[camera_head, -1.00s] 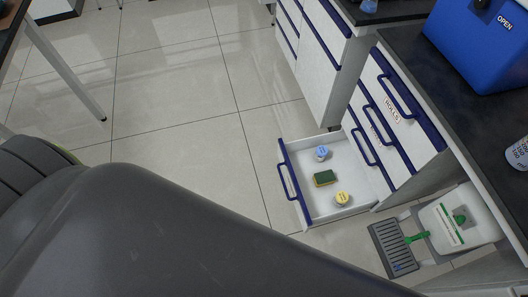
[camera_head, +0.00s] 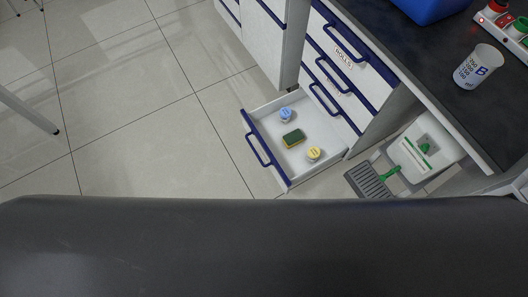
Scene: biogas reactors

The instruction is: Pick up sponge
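The sponge (camera_head: 293,138), green on top with a yellow edge, lies on the floor of an open white drawer (camera_head: 262,110) with a blue front and handle. A blue-lidded small container (camera_head: 286,115) is beside it toward the back left. A yellow-lidded small container (camera_head: 313,154) is beside it toward the front right. Neither of my grippers shows in the head view. A large dark grey part of my own body fills the lower part of the picture.
Closed drawers (camera_head: 337,67) rise behind the open one. A dark countertop (camera_head: 424,75) at the right bears a beaker marked B (camera_head: 478,67) and a blue box (camera_head: 425,8). A dustpan (camera_head: 371,180) and a white bin (camera_head: 424,150) stand right of the drawer.

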